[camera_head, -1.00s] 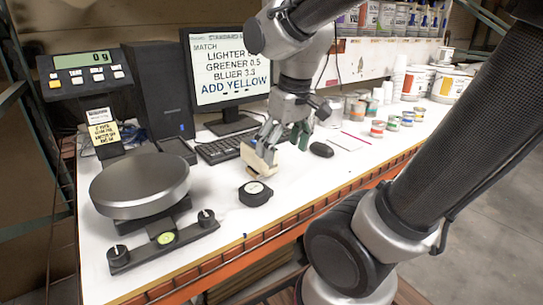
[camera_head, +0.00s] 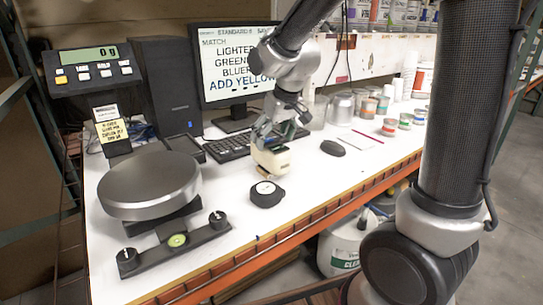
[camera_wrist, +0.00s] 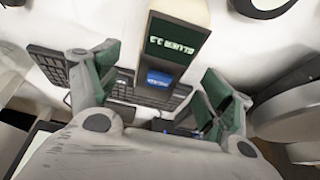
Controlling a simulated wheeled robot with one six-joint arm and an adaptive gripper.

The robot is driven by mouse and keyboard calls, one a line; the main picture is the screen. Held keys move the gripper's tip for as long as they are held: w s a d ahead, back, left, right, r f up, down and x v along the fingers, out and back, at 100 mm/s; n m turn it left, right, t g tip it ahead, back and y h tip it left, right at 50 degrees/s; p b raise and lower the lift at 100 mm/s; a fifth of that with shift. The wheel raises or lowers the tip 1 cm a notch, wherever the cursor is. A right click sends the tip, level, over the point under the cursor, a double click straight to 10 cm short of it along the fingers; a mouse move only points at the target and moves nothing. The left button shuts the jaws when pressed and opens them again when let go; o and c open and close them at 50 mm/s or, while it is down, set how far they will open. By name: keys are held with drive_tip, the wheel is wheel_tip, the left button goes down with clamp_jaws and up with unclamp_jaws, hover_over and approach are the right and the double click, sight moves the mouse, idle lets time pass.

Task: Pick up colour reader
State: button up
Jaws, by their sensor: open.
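The colour reader is a cream block (camera_head: 271,159) on the white bench in the head view, in front of the keyboard. In the wrist view, the reader (camera_wrist: 196,10) shows a dark green display with pale text and a blue button. My gripper (camera_head: 266,132) is just above and behind the reader in the head view, partly overlapping its top. In the wrist view, my gripper (camera_wrist: 160,78) has its green-padded fingers spread apart, with the reader's button end between them. I see gaps on both sides. The reader's underside is hidden.
A black round puck (camera_head: 266,194) sits just in front of the reader. The keyboard (camera_head: 228,148) and monitor (camera_head: 232,75) stand behind, the mouse (camera_head: 333,148) to the right. A scale with a round pan (camera_head: 150,183) takes up the left. Several cans (camera_head: 388,127) stand farther right.

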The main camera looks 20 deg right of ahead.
drive_tip(key=x, duration=0.3)
drive_tip(key=shift+r, duration=0.1)
drive_tip(key=c, duration=1.6)
drive_tip(key=shift+r, duration=0.1)
drive_tip(key=shift+c, duration=0.8)
